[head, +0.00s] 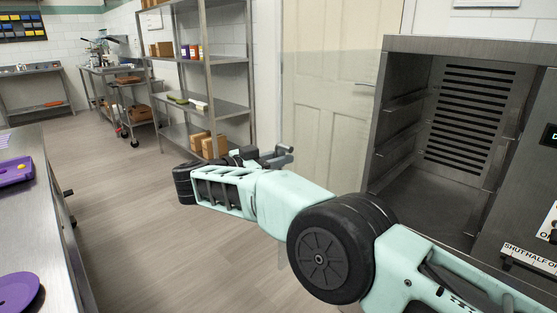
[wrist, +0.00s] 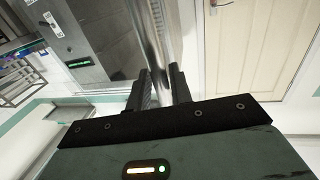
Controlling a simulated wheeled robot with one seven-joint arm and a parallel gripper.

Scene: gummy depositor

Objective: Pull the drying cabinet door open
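The drying cabinet (head: 405,50) is the steel unit at the right of the head view. Its front stands open to bare rails and a slotted back panel. A faint see-through panel (head: 330,75), apparently its glass door, stands swung out to the left of the opening. My gripper (head: 283,156) is by that panel's outer left edge. In the wrist view my gripper (wrist: 163,88) has its two dark fingers close on either side of an upright metal bar (wrist: 151,35), which looks like the door's handle or edge. I cannot tell whether the fingers press on it.
A cream door (head: 345,110) is behind the glass. A steel shelf rack (head: 200,62) with boxes stands beyond my gripper. A steel counter (head: 45,200) with purple items runs along the left. The wooden floor (head: 130,215) between is clear.

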